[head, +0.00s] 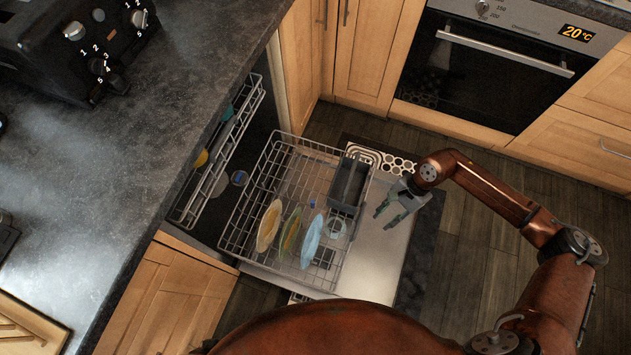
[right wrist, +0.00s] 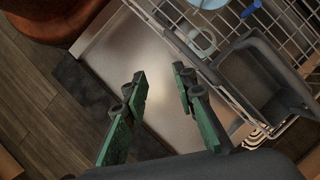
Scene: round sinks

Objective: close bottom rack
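The bottom rack (head: 262,170) of the dishwasher is a wire basket pulled out over the lowered dishwasher door (head: 378,262). It holds several plates and a dark cutlery basket (head: 347,185). In the right wrist view the rack's wire edge (right wrist: 170,38) and the cutlery basket (right wrist: 262,75) are at the upper right. My right gripper (head: 383,217) is open and empty, just right of the rack's front edge, above the door. Its two fingers (right wrist: 160,85) are apart in the right wrist view, with the bare door panel behind them. My left gripper is not in view.
The upper rack (head: 200,190) is partly out under the dark countertop (head: 120,130), left of the bottom rack. An oven (head: 490,65) and wooden cabinets (head: 375,50) stand behind. Dark floor lies open to the right of the door.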

